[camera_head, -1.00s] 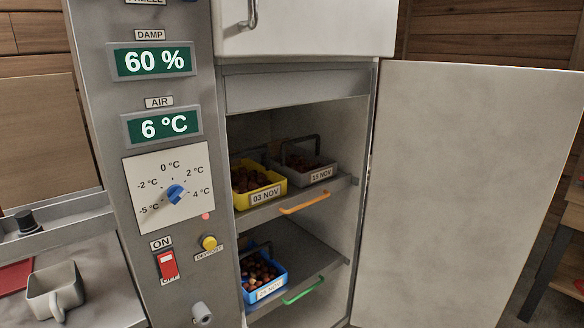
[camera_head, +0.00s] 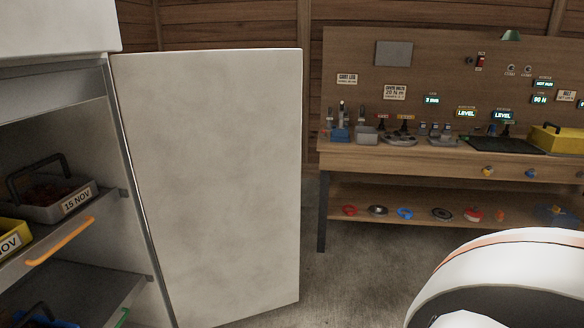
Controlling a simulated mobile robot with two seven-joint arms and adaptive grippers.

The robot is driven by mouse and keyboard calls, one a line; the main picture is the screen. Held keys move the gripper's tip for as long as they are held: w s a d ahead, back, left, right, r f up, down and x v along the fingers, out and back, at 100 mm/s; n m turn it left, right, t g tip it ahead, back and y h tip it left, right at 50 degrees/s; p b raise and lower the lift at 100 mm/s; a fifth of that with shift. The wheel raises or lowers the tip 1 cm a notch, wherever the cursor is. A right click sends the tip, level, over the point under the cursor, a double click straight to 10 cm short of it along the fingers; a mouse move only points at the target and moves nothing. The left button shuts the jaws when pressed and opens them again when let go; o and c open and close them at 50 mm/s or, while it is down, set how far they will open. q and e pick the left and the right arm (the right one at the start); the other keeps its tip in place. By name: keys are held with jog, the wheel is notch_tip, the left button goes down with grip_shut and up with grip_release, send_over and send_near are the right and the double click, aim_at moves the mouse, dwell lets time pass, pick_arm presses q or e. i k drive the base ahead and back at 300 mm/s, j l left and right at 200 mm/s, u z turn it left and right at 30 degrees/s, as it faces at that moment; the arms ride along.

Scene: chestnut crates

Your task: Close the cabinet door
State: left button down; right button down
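The cabinet door (camera_head: 215,180) is a tall pale grey panel in the head view. It stands wide open, hinged along its left edge at the right side of the cabinet (camera_head: 60,92). The cabinet's inside shows at the left, with a grey crate labelled 15 NOV (camera_head: 48,210) and part of a yellow crate (camera_head: 12,240) on the upper shelf. A white and orange rounded part of my own arm shows at the lower right, apart from the door. Neither gripper is in view.
A wooden workbench (camera_head: 400,157) with tools, small displays and a yellow box (camera_head: 558,139) stands at the back right. Its lower shelf (camera_head: 400,196) holds several rings and small parts. Bare floor (camera_head: 345,265) lies between door and bench.

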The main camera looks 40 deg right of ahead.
aim_at(214, 137)
jog(key=i+l, duration=0.1)
jog(key=l, duration=0.9)
jog(key=i+l+z, duration=0.1)
jog(key=l, duration=0.35)
jog(key=i+l, duration=0.15)
jog(key=l, duration=0.35)
jog(key=i+l, duration=0.1)
jog(key=l, duration=0.35)
jog(key=i+l+z, duration=0.1)
jog(key=l, duration=0.4)
jog(key=i+l, duration=0.15)
jog(key=l, duration=0.3)
jog(key=i+l, duration=0.1)
jog(key=l, duration=0.4)
jog(key=z, duration=0.05)
